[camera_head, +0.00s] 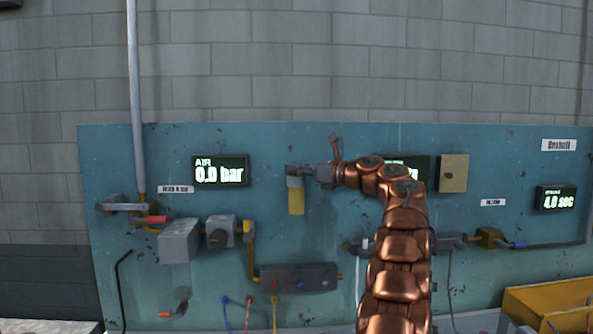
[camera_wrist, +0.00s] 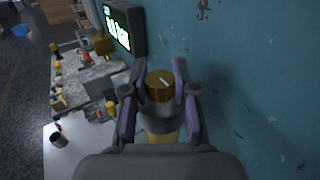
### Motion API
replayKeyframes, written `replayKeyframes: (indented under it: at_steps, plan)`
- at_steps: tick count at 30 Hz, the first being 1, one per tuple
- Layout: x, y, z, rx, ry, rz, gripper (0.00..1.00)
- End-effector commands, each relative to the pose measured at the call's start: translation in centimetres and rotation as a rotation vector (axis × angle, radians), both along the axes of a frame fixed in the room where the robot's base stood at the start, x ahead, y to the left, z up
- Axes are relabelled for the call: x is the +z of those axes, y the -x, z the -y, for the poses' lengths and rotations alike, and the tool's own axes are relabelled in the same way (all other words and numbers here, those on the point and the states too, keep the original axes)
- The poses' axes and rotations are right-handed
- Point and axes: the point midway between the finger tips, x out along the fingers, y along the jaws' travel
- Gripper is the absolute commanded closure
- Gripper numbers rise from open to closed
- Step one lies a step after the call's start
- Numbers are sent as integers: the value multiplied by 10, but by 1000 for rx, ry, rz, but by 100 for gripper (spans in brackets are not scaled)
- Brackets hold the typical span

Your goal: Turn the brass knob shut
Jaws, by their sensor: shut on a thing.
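The brass knob (camera_wrist: 160,85), a short round cap with a pale mark line on top, sits between the two fingers of my gripper (camera_wrist: 158,92) in the wrist view. The fingers are closed on its sides. Below the knob is a grey collar and a yellow bowl, which also shows in the head view (camera_head: 296,200) on the teal panel. In the head view my gripper (camera_head: 305,172) is at the top of this unit and hides the knob.
The teal panel (camera_head: 330,140) carries an AIR display (camera_head: 220,170) reading 0.0 bar, left of the unit. A second display (camera_head: 413,167) is partly behind my copper arm. Valves and a grey block (camera_head: 298,279) sit lower. A yellow bin (camera_head: 550,300) stands at lower right.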

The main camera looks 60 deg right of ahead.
Motion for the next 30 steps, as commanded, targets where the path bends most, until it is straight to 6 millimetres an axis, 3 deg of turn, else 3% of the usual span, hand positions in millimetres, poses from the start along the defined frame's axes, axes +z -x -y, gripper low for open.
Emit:
replayKeyframes:
  at_steps: [1, 2, 9, 22, 30]
  plan:
    - [2, 0, 0, -1, 1, 3, 100]
    - [2, 0, 0, -1, 1, 3, 72]
    - [1, 0, 0, -1, 1, 1, 47]
    - [1, 4, 1, -1, 0, 0, 46]
    - [0, 33, 4, -1, -2, 0, 46]
